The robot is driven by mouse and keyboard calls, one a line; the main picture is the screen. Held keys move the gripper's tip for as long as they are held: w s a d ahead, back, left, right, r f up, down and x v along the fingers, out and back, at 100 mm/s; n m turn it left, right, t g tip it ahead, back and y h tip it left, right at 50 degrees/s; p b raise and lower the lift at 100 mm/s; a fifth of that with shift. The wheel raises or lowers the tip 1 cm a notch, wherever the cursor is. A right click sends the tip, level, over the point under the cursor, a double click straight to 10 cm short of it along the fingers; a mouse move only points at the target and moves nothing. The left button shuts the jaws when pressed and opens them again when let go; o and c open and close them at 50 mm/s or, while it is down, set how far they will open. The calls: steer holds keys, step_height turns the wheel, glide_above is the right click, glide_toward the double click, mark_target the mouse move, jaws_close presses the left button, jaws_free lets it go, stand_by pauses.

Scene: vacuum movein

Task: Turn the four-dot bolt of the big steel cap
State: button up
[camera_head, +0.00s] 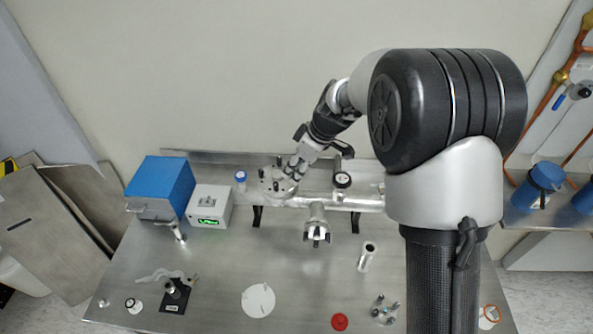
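A big round steel cap (271,189) with several small dark bolts sits on top of the left part of the steel chamber (328,197). My gripper (291,174) reaches down from the upper right to the right side of the cap. Its fingers hide part of the cap's right and far edge. The fingertips are too small in view to tell whether they are open or shut, or whether they touch a bolt. The dot marks on the bolts cannot be made out, so I cannot tell which one is the four-dot bolt.
A blue box (165,182) and a white controller (210,206) stand left of the chamber. A forward port (317,231) juts toward the front. A steel tube (367,256), white disc (258,300) and red disc (339,322) lie on the bench. A blue-topped part (240,177) stands left of the cap.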

steer(key=shift+w+a+f, duration=0.1)
steer(key=shift+a+f, duration=0.05)
steer(key=shift+f, duration=0.15)
steer(key=shift+c, duration=0.3)
jaws_close()
